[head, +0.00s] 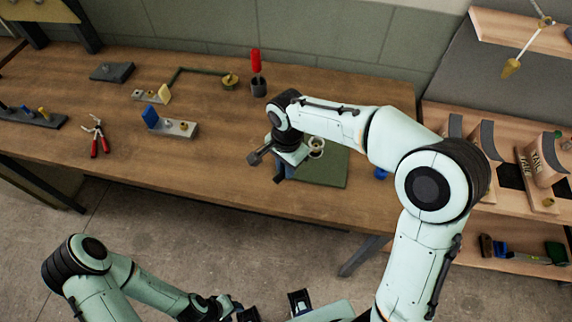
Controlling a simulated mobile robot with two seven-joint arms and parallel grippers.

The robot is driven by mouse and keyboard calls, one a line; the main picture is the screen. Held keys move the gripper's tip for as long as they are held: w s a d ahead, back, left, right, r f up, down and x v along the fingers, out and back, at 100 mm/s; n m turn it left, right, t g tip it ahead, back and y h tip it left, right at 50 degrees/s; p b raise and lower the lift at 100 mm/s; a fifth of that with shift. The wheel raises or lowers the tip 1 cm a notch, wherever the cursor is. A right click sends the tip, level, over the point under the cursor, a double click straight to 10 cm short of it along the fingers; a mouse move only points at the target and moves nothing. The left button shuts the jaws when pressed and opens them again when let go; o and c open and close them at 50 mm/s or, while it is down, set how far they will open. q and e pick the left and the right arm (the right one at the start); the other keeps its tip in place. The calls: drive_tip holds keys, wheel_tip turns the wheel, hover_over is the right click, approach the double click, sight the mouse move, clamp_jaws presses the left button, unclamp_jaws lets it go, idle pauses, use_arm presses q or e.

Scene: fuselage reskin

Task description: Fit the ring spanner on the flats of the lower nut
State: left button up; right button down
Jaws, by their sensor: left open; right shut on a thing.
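My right gripper (283,172) is low over the green mat (322,170), at the mat's left edge. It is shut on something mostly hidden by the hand. A dark grey bar (259,154) juts out on its left; it looks like the ring spanner, but I cannot make out its ring. A small pale upright fitting with a brass-coloured centre (317,146) stands just right of the gripper. I cannot tell a lower nut on it, or whether the spanner touches it. My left gripper (272,307) is open and empty, low at the bottom edge, in front of the bench.
The wooden bench (225,185) holds red pliers (99,137), a block with a blue piece (170,125), a red-handled tool in a dark cup (257,75) and a green bent bar (195,70). A shelf (500,131) stands at right. The bench's front left is clear.

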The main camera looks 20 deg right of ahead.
use_arm(q)
drive_tip(key=shift+s+f+b, duration=0.3)
drive_tip(key=shift+f+b, duration=0.25)
drive_tip(key=shift+f, duration=0.1)
drive_tip(key=shift+s+f+b, duration=0.3)
drive_tip(key=shift+f+b, duration=0.25)
drive_tip(key=shift+f, duration=0.05)
use_arm(e)
drive_tip(key=shift+f, duration=1.75)
drive_tip(key=shift+w+a+m+p, duration=0.3)
drive_tip(key=shift+w+m+p, duration=0.05)
drive_tip(key=shift+w+m, duration=0.5)
drive_tip(key=shift+w+a+m+p, duration=0.3)
drive_tip(key=shift+w+m+p, duration=0.05)
drive_tip(key=shift+w+m, duration=0.45)
use_arm(q)
drive_tip(key=shift+w+r, duration=0.35)
drive_tip(key=shift+r, duration=0.4)
drive_tip(key=shift+f, duration=0.1)
use_arm(e)
drive_tip(key=shift+s+n, duration=0.2)
drive_tip(key=shift+n, duration=0.05)
use_arm(q)
drive_tip(key=shift+s+f, duration=0.1)
drive_tip(key=shift+f, duration=0.05)
use_arm(e)
drive_tip(key=shift+s+d+n, duration=0.15)
drive_tip(key=shift+s+n, duration=0.15)
drive_tip(key=shift+s, duration=0.1)
